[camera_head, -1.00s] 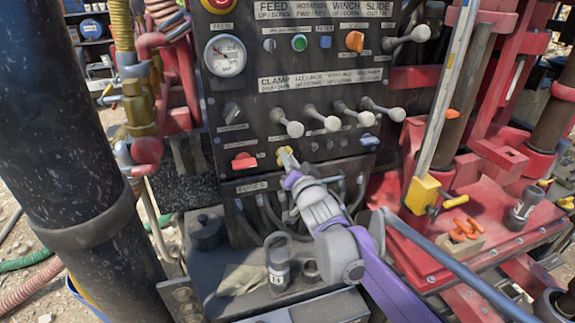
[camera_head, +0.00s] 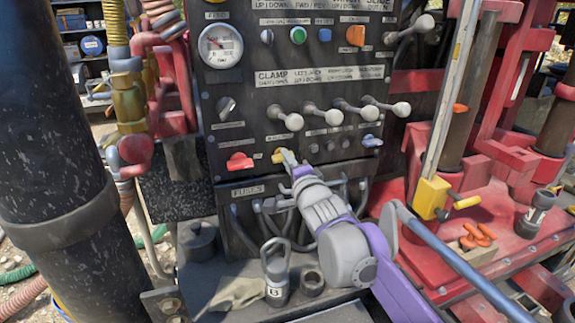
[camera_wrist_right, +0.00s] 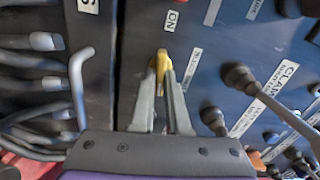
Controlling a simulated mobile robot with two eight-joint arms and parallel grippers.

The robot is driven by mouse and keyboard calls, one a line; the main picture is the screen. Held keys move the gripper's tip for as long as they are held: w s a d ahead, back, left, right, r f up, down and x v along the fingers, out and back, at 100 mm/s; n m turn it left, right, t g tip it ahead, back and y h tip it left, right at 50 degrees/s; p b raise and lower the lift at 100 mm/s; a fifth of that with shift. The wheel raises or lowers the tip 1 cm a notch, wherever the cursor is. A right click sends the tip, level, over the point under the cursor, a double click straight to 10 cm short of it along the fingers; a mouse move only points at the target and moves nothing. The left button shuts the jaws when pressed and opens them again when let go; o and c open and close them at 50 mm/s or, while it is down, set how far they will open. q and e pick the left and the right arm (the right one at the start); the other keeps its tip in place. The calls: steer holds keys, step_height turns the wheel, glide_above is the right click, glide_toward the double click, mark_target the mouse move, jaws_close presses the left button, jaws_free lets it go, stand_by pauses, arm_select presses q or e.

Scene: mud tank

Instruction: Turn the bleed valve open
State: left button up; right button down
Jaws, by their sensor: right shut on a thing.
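A small yellow valve handle (camera_head: 277,157) sits on the dark control panel, right of a red knob. I take it for the bleed valve; its label is too small to read in the head view. My right gripper (camera_head: 288,158) reaches up to it from the lower right and is shut on it. In the right wrist view the yellow handle (camera_wrist_right: 158,61) shows between the fingertips of my right gripper (camera_wrist_right: 162,75). The fingers hide part of the handle. My left gripper is not in view.
The panel carries a red knob (camera_head: 239,162), a blue knob (camera_head: 371,141), a pressure gauge (camera_head: 220,45) and several ball-ended levers (camera_head: 284,118). Cables hang below the panel. A thick black pipe (camera_head: 55,150) rises at the left.

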steer(key=shift+f+m, duration=0.1)
steer(key=shift+m, duration=0.3)
steer(key=c, duration=0.9)
jaws_free()
steer(key=v, duration=1)
steer(key=shift+s, duration=0.4)
steer(key=shift+d, duration=0.1)
